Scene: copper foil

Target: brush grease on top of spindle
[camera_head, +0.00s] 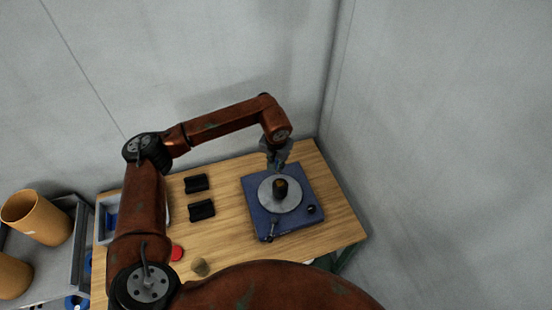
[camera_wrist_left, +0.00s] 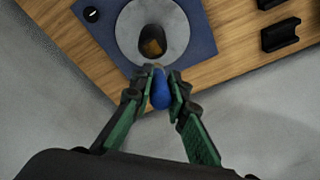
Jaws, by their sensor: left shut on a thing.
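The spindle (camera_head: 281,188) is a dark upright post with an orange-brown top. It stands at the centre of a grey round disc (camera_head: 268,203) on a blue square base (camera_head: 253,220). In the left wrist view the spindle (camera_wrist_left: 152,36) is just beyond my fingertips. My left gripper (camera_head: 277,160) is above the back edge of the base. In the left wrist view my left gripper (camera_wrist_left: 160,82) is shut on a blue brush handle (camera_wrist_left: 160,94). My right gripper is out of view.
Two black blocks (camera_head: 202,210) lie on the wooden table (camera_head: 232,232) left of the base. A red round thing (camera_head: 177,253) and a small tan lump (camera_head: 200,267) are near the front. A cardboard-coloured cylinder (camera_head: 36,217) stands far left. Grey walls are close behind and right.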

